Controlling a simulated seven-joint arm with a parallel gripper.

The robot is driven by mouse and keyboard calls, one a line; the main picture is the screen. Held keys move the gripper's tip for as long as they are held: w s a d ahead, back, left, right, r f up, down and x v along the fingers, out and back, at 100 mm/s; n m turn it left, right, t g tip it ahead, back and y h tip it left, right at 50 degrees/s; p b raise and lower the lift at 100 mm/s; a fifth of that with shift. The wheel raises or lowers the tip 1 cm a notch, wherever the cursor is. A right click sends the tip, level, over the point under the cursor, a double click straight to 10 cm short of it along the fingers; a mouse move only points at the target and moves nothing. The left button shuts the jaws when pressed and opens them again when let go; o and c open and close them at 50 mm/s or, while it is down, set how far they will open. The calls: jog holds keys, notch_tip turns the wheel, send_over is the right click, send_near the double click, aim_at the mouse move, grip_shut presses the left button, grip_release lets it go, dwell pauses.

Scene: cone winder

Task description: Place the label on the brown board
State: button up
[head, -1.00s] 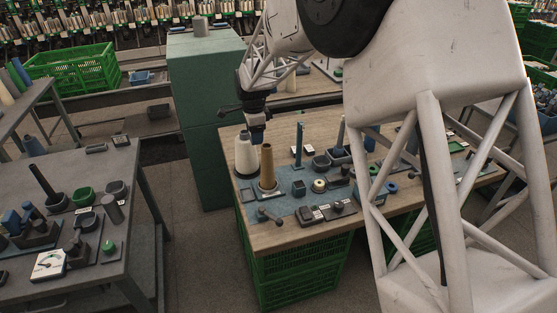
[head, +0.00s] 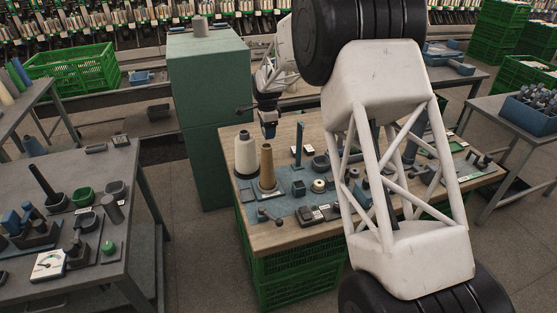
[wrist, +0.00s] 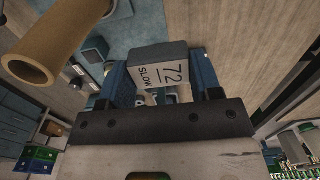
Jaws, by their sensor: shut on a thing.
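In the wrist view, my gripper (wrist: 160,82) is shut on the label (wrist: 163,68), a grey block with a white face reading "72" and "SLOW". A blue finger lies on each side of it. The label is held in the air, apart from the bench. The wooden bench top (head: 285,238) is brown; I cannot make out a separate brown board with certainty. In the head view my arm hides the bench's middle right.
A brown cone (head: 267,165) and a cream cone (head: 246,152) stand close to my gripper. The brown cone also shows in the wrist view (wrist: 50,45). A blue post (head: 299,145) and small cups share the blue mat (head: 284,206). A green cabinet (head: 207,110) stands behind left.

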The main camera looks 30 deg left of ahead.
send_over(279, 159)
notch_tip(279, 159, down, 7)
jog(key=shift+a+f, duration=0.15)
jog(key=shift+f, duration=0.05)
dwell(0.3)
jog(key=shift+f, duration=3.15)
jog(key=shift+f, duration=0.1)
jog(key=shift+f, duration=1.75)
jog(key=shift+f, duration=0.1)
jog(key=o, duration=0.9)
